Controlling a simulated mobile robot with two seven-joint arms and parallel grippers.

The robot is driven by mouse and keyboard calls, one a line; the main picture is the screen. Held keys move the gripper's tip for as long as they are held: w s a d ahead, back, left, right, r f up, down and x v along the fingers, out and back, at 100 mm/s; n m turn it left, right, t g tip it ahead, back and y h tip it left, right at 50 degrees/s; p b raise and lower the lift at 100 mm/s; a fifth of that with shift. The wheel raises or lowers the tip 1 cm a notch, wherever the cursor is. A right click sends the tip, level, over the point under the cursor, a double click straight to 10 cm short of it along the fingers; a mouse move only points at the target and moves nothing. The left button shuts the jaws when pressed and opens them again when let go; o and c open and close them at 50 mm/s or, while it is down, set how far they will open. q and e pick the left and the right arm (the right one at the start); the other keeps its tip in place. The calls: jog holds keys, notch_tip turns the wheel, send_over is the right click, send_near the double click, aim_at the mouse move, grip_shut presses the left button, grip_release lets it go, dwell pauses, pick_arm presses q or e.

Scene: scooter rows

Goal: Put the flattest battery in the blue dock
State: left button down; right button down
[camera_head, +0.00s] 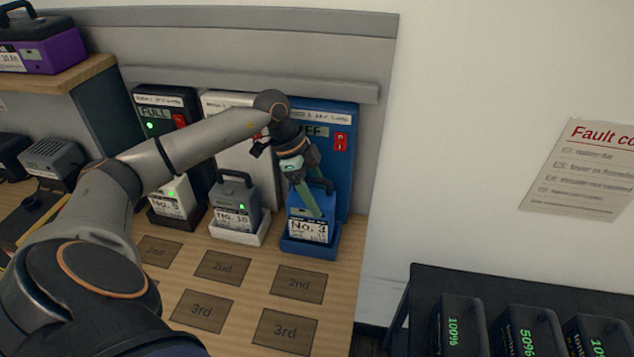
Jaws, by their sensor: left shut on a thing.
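The blue dock (293,246) is at the right end of the wooden counter, in front of a tall blue panel (343,182) with a red switch and a display that partly reads "FF". A blue battery labelled No. 3 (307,231) stands upright in this dock. My left gripper (307,193) comes down from above and is shut at the top of that battery, by its handle. The fingers hide part of the handle and top. My right gripper is not in view.
A grey No. 10 battery (235,205) stands in a white dock, and a white battery (174,198) in a black dock showing FULL. Counter plates marked 2nd (299,284) and 3rd (285,331) are bare. A purple-and-black case (55,50) sits on the upper-left shelf.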

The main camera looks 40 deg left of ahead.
pick_arm(q)
jog(key=shift+w+f+b, duration=0.1)
jog(key=shift+f+b, duration=0.2)
jog(key=shift+f, duration=0.25)
jog(key=shift+c, duration=0.6)
grip_release()
jog(key=shift+o, duration=0.6)
jog(key=shift+s+f, duration=0.2)
jog(key=shift+f, duration=0.1)
jog(key=p+v, duration=0.5)
jog(key=v, duration=1.7)
jog(key=shift+d, duration=0.2)
jog(key=shift+w, duration=0.1)
